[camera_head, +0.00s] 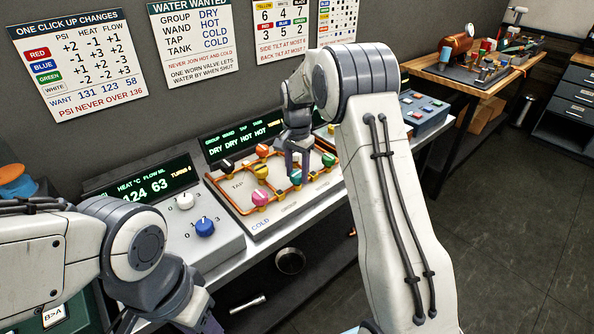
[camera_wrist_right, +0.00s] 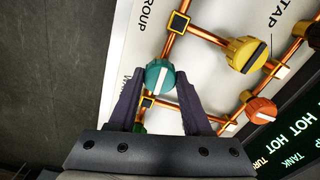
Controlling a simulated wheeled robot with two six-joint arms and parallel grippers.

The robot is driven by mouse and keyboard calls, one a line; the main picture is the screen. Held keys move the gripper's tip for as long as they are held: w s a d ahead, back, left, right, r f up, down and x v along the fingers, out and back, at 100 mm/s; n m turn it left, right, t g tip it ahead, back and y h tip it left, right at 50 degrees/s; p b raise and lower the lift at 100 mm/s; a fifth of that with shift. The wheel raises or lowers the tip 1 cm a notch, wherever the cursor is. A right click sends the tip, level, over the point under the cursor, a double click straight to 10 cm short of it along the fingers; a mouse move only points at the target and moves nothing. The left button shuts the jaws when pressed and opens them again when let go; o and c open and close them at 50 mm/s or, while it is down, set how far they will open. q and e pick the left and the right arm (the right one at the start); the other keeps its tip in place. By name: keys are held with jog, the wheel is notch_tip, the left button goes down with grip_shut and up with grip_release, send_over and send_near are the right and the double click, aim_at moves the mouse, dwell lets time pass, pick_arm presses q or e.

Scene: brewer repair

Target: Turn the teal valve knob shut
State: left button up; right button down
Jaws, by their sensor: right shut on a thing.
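The teal valve knob (camera_head: 296,176) sits on the copper pipes of the white valve panel, by the GROUP label. In the right wrist view the teal knob (camera_wrist_right: 160,76) has a white pointer line, close to upright in that picture. My right gripper (camera_head: 299,160) reaches down to it from above. In the wrist view its two fingers (camera_wrist_right: 157,80) stand on either side of the knob and are shut on it. My left gripper (camera_head: 200,318) is low at the left, mostly cut off by the picture's edge, away from the panel.
A control box with a blue knob (camera_head: 204,227) stands to the left.

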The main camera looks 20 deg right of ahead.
aim_at(297, 174)
jog(key=n+p, duration=0.2)
jog(key=n, duration=0.2)
jog(key=shift+r, duration=0.2)
jog(key=n+p, duration=0.1)
jog(key=n, duration=0.3)
jog(key=shift+n, duration=0.3)
jog(key=n+p, duration=0.1)
jog(key=n, duration=0.3)
jog(key=shift+p, duration=0.3)
jog(key=shift+w+f+n+p, duration=0.1)
jog(key=shift+n+p, duration=0.25)
jog(key=shift+n, duration=1.95)
jog(key=shift+c, duration=1.7)
grip_release()
notch_tip(297, 174, up, 10)
jog(key=b, duration=0.1)
jog(key=shift+r+b, duration=0.2)
jog(key=shift+b, duration=0.2)
